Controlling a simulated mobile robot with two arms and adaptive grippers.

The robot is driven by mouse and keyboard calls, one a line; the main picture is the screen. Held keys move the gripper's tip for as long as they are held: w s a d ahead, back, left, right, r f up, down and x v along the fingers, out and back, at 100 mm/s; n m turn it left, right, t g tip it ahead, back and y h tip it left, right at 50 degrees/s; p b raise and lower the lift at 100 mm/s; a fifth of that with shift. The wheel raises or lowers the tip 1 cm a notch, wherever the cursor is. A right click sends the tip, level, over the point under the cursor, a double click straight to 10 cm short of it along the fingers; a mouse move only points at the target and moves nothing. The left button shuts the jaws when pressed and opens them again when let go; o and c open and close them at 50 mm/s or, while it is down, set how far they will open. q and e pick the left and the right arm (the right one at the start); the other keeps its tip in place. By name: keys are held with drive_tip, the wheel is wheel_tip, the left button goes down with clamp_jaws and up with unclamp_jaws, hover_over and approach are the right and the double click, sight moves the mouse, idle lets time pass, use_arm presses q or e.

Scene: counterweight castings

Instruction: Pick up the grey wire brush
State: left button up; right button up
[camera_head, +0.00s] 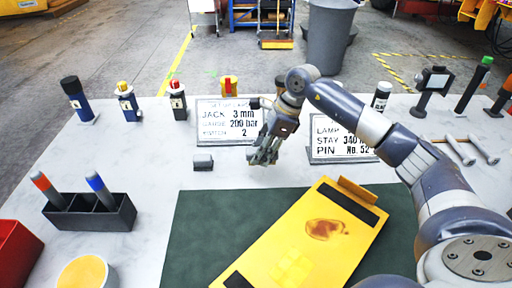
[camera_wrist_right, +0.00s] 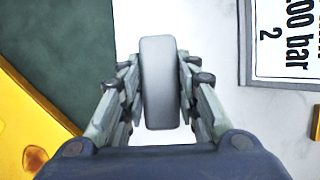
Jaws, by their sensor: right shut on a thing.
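My right gripper (camera_head: 263,157) is low over the white tabletop, in front of the two printed signs. In the right wrist view its fingers (camera_wrist_right: 160,105) are shut on a smooth grey oblong thing, which fits the grey wire brush (camera_wrist_right: 160,80). No bristles show from this angle. In the head view the fingers hide most of it, and I cannot tell whether it touches the table. My left gripper is not in view.
A small grey block (camera_head: 203,162) lies left of the gripper. A yellow plate (camera_head: 300,245) rests on the green mat (camera_head: 205,225) in front. Signs (camera_head: 229,122) and several small bottles and tools stand behind. A black holder (camera_head: 90,212) with two markers is at left.

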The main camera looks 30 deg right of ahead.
drive_tip(key=s+b, duration=0.1)
drive_tip(key=s, duration=0.2)
drive_tip(key=s+d+b, duration=0.1)
drive_tip(key=s, duration=0.3)
drive_tip(key=s+b, duration=0.1)
drive_tip(key=s, duration=0.3)
drive_tip(key=shift+s+d+r, duration=0.1)
drive_tip(key=shift+d+r, duration=0.25)
drive_tip(key=shift+r, duration=0.05)
drive_tip(key=shift+s+r+b, duration=0.3)
drive_tip(key=shift+s+b, duration=0.3)
drive_tip(key=shift+s, duration=0.25)
